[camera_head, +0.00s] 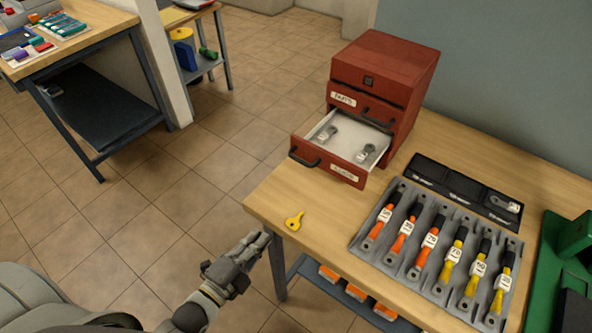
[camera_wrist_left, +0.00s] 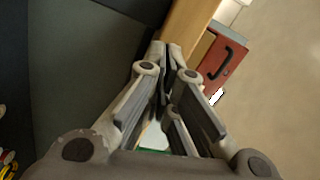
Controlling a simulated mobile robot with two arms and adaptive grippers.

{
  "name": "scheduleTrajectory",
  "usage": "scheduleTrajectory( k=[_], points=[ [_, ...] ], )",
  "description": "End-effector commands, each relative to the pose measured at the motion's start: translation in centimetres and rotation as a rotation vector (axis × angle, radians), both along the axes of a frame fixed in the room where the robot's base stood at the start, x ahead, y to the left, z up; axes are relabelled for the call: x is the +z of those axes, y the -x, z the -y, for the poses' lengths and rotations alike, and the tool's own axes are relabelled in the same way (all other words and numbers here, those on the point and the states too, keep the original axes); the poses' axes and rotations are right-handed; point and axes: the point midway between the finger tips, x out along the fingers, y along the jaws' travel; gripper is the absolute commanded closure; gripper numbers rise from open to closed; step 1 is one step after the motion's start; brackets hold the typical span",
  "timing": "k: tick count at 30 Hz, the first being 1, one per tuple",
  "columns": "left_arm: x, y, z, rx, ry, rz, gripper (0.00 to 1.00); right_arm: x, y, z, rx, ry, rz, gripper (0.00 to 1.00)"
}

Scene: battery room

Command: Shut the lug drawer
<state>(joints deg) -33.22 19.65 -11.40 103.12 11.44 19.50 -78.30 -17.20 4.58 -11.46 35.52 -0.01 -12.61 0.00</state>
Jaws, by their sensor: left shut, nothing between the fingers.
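The lug drawer (camera_head: 327,162) is the lowest drawer of a red cabinet (camera_head: 386,65) on the wooden bench. It is pulled out, with metal lugs lying on its pale inside. Its red front has a dark handle (camera_head: 304,157) and a label. In the left wrist view the red drawer front (camera_wrist_left: 224,57) shows at the upper right. My left gripper (camera_head: 262,238) is shut and empty, off the bench's left edge, in front of the drawer and apart from it. It also shows in the left wrist view (camera_wrist_left: 165,48). My right gripper is not in view.
A yellow key-like piece (camera_head: 294,221) lies on the bench (camera_head: 262,202) near its left corner. A grey tray (camera_head: 365,242) of several orange and yellow tools lies right of it, beside a black mat (camera_head: 429,169). Open floor lies left of the bench.

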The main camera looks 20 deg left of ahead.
Motion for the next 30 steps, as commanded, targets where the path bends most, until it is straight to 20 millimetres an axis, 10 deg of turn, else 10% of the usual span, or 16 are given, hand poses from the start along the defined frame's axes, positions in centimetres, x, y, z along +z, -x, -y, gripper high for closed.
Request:
scheduleTrajectory(
  k=[3, 8, 30],
  points=[
    [5.7, 0.1, 1.0, -0.029, -0.076, 0.17, 1.0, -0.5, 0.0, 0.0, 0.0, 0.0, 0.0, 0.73],
    [9.7, 0.3, 1.6, -0.035, -0.129, 0.284, 1.0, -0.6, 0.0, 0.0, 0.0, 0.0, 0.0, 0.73],
    [12.4, -9.9, 5.1, -0.035, -0.137, 0.3, 1.0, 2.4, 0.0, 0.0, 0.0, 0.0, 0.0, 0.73]
  ],
)
